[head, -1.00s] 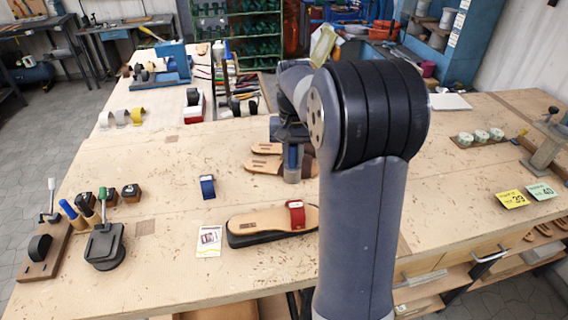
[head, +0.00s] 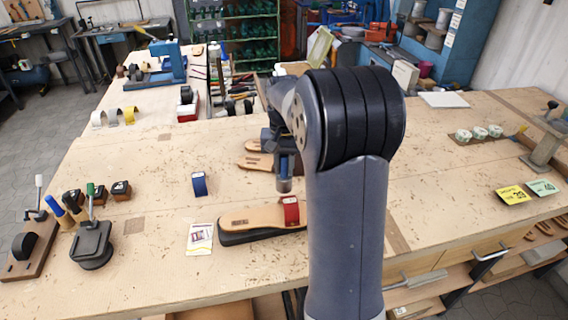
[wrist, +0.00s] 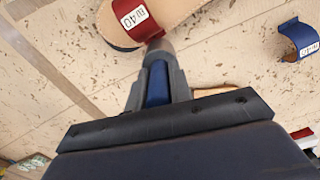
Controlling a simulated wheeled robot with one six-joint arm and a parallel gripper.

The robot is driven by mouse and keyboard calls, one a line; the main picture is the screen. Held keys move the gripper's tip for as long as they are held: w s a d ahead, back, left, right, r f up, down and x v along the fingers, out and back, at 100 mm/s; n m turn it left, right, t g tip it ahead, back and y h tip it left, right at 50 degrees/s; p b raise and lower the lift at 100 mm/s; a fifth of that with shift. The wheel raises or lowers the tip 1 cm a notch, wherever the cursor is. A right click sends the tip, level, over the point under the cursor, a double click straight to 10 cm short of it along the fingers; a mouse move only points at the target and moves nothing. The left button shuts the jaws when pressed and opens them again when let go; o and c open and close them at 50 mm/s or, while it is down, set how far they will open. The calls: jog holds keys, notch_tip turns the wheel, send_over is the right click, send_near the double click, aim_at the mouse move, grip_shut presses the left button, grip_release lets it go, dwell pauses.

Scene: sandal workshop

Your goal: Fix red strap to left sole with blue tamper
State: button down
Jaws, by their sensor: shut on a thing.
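My gripper (wrist: 157,92) is shut on the blue tamper (wrist: 157,84). Its blue handle sits between the fingers and its grey metal head points away from them. In the head view the tamper (head: 284,183) hangs upright behind the red strap. The red strap (head: 291,211) arches over the tan left sole (head: 250,219), which lies on a black base. I cannot tell whether the head touches the strap. My arm hides the sole's right end.
A blue strap (head: 199,183) stands on the bench, and a printed card (head: 200,238) lies beside the sole. More tan soles (head: 255,162) lie behind the tamper. A black press-like tool (head: 92,243) and several small blocks stand at left.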

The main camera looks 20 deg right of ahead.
aim_at(284, 176)
dwell(0.4)
notch_tip(284, 176, down, 4)
jog(key=shift+r+b, duration=0.2)
jog(key=shift+b, duration=0.9)
notch_tip(284, 176, up, 4)
jog(key=p, duration=0.3)
jog(key=shift+p, duration=0.35)
jog(key=shift+f, duration=0.1)
jog(key=shift+f, duration=0.1)
notch_tip(284, 176, down, 4)
jog(key=b, duration=0.2)
jog(key=shift+b, duration=0.4)
jog(key=shift+r+p, duration=1.7)
jog(key=shift+r, duration=0.4)
